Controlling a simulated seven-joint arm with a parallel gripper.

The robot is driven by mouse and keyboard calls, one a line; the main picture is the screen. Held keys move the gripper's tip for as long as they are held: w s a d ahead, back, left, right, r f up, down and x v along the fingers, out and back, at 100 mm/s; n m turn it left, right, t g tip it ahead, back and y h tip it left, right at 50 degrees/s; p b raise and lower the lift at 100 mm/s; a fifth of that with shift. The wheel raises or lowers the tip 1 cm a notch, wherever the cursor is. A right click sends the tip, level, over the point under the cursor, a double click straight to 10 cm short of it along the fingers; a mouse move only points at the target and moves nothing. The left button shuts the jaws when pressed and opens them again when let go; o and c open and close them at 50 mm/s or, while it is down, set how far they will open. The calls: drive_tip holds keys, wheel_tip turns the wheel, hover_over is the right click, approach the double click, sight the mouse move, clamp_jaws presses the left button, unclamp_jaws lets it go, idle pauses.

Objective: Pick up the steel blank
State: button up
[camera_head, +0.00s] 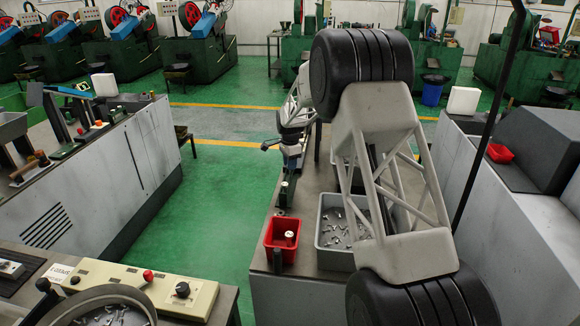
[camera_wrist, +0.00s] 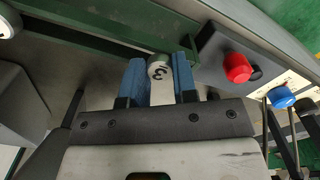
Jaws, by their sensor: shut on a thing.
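In the wrist view my gripper (camera_wrist: 160,76) has two blue-padded fingers. They are shut on a pale steel blank (camera_wrist: 160,68), which shows a rounded end with dark marks between the pads. Its lower part runs back toward the gripper body. In the head view my arm covers much of the right middle, and the fingers and the held blank cannot be made out clearly there.
A red bin (camera_head: 270,252) holding a pale piece stands beside a grey tray (camera_head: 336,262) of small metal parts.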

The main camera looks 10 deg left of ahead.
wheel_tip(320, 180, up, 10)
idle(0.7)
idle(0.4)
drive_tip(key=s+f, duration=0.1)
drive_tip(key=s, duration=2.3)
drive_tip(key=shift+d+f, duration=0.25)
drive_tip(key=shift+f, duration=0.15)
drive_tip(key=shift+f, duration=0.1)
drive_tip(key=shift+f, duration=2.55)
drive_tip(key=shift+f, duration=0.9)
